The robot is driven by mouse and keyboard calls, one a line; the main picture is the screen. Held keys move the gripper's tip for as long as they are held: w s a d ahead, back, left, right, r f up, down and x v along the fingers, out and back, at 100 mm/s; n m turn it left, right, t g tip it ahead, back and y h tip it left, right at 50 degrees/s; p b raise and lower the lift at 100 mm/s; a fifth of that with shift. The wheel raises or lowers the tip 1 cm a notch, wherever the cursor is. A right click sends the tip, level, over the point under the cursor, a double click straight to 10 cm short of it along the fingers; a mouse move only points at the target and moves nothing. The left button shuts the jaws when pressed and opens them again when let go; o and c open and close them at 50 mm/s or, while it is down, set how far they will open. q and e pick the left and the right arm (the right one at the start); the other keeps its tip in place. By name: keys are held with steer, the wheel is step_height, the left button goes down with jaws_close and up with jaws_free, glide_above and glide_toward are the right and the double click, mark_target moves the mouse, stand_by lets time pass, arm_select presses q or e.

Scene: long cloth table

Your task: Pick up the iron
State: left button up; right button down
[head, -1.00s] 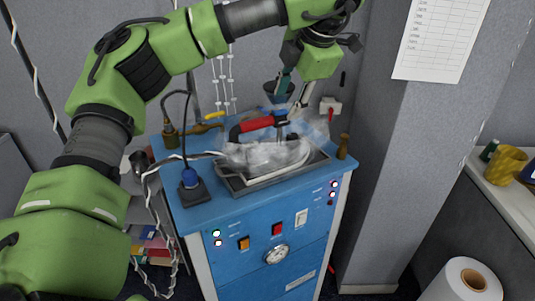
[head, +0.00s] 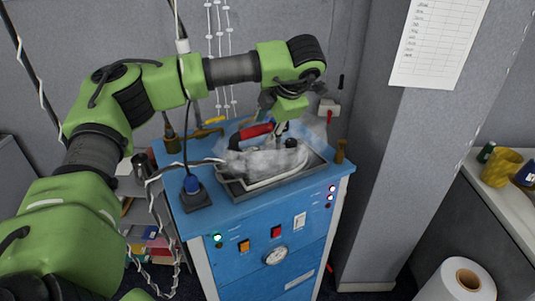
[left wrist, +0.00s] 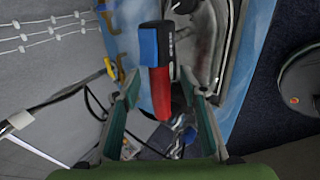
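The iron (head: 262,158) rests on a dark metal tray (head: 240,188) on top of the blue machine, partly veiled by white steam. Its red handle (head: 256,130) is toward the back, and it also shows as a red handle with a blue and black end in the left wrist view (left wrist: 161,92). My left gripper (head: 272,123) is low at the handle. In the left wrist view its two fingers (left wrist: 162,84) are apart, with the red handle between them and gaps showing on both sides. Contact is not visible. My right gripper is not in view.
The blue machine (head: 250,215) has buttons and a gauge on its front. A cable (head: 165,172) runs to the iron. A blue-topped switch block (head: 193,190) stands front left and a brown bottle-like piece (head: 340,152) right. A grey pillar (head: 385,170) stands close on the right.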

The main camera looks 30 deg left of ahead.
arm_select(q)
steer(key=shift+x, duration=1.25)
steer(key=shift+r, duration=0.1)
jaws_close()
steer(key=shift+w+r, duration=0.1)
steer(key=shift+r, duration=0.1)
steer(key=shift+r, duration=0.1)
